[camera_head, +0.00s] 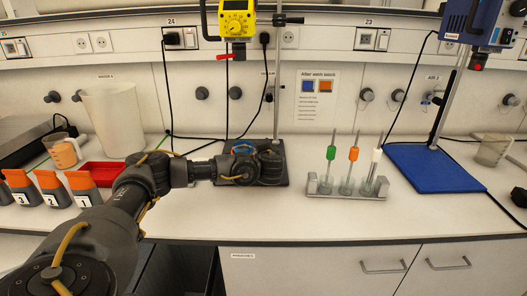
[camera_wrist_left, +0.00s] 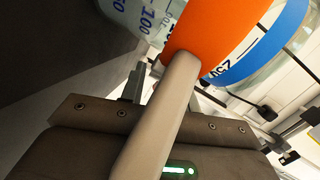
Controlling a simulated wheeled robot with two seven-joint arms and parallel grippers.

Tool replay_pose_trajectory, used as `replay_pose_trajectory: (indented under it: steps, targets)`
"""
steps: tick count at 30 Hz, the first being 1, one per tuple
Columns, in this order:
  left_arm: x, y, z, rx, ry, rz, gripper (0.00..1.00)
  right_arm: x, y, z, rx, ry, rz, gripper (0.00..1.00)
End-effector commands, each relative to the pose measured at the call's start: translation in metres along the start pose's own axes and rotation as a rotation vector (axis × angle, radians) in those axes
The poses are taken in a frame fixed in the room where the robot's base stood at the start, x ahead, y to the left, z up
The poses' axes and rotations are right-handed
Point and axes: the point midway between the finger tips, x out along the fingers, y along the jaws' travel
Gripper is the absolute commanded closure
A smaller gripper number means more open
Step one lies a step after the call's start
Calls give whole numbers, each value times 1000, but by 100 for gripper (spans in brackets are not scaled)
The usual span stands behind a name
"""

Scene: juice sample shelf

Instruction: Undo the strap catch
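My left gripper (camera_head: 242,165) is low in front of the dark stand base (camera_head: 273,175), where a small blue band (camera_head: 243,148) shows just above it. In the left wrist view, a clear vessel with blue volume marks (camera_wrist_left: 142,14) stands close beyond the gripper (camera_wrist_left: 165,90). A wide orange piece (camera_wrist_left: 205,30) and a blue printed band (camera_wrist_left: 262,48) lie against the vessel. A beige rod-like part (camera_wrist_left: 165,120) runs from the orange piece across the gripper. It hides most of the fingers, so their opening and any contact are unclear. I cannot make out a strap catch for certain. My right gripper is out of view.
A yellow device (camera_head: 238,18) hangs above on a stand. A rack (camera_head: 346,188) with green, orange and white tagged rods stands to the right, then a blue plate (camera_head: 433,168).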

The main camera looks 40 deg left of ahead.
Motion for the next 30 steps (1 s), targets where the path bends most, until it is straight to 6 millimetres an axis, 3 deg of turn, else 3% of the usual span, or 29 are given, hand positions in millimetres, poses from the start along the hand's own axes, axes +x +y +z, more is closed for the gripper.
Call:
replay_pose_trajectory:
  steps: [8,21,30]
  targets:
    - [-15,2,0,-2,3,1,69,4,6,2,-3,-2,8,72]
    - [-94,2,0,0,3,2,69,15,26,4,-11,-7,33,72]
    - [-108,0,0,0,0,1,69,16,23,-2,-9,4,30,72]
